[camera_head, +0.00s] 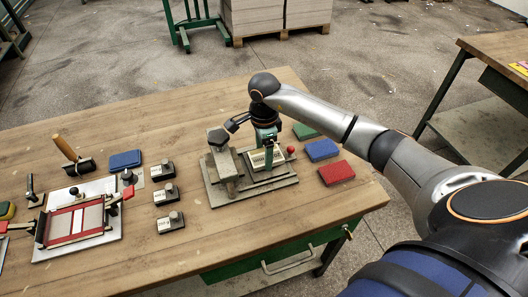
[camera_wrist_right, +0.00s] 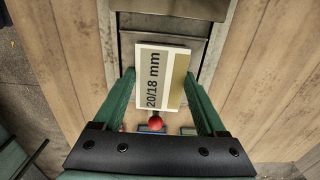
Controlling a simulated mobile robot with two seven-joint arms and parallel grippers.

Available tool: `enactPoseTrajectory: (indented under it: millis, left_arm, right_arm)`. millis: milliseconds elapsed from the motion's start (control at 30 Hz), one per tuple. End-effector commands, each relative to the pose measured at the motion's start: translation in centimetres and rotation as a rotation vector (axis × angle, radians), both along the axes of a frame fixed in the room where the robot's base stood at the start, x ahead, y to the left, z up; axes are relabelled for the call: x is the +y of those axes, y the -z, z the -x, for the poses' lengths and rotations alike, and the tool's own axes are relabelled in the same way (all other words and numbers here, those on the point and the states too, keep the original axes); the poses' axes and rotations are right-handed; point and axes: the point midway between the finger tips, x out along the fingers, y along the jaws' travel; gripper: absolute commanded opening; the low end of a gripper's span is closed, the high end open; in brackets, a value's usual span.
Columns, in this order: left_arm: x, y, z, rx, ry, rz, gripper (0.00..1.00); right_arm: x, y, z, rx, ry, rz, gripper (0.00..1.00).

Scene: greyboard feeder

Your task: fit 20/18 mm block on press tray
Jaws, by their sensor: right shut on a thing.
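My right gripper (camera_head: 265,147) points down over the press (camera_head: 224,168) on the wooden table. In the right wrist view its green fingers (camera_wrist_right: 163,92) stand on both sides of the pale block (camera_wrist_right: 160,75), marked 20/18 mm, and are shut on it. The block also shows in the head view (camera_head: 259,160), low over the grey press tray (camera_head: 272,180). I cannot tell whether its underside touches the tray. A red ball knob (camera_head: 291,150) sits beside the tray. My left gripper is not in view.
Several small blocks with knobs, one of them here (camera_head: 166,194), stand left of the press. Green (camera_head: 305,131), blue (camera_head: 321,150) and red (camera_head: 337,173) pads lie to its right. A fixture with a red frame (camera_head: 75,222) is at the left. The table front is clear.

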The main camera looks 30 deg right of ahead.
Motion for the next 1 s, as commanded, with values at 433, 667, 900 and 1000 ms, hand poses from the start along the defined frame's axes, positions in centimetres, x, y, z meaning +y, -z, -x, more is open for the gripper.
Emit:
enactPoseTrajectory:
  millis: [433,667,900,1000]
  left_arm:
    - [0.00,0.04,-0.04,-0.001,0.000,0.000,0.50]
    - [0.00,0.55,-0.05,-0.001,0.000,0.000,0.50]
    - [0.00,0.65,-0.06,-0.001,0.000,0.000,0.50]
    - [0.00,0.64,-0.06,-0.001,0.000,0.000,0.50]
  right_arm:
    - [-0.03,0.02,-0.03,-0.002,0.001,0.000,0.17]
    - [-0.08,0.47,-0.07,-0.002,0.000,0.001,0.17]
    - [-0.09,0.55,-0.07,-0.002,0.001,0.000,0.17]
    - [-0.09,0.55,-0.06,-0.002,0.001,0.000,0.17]
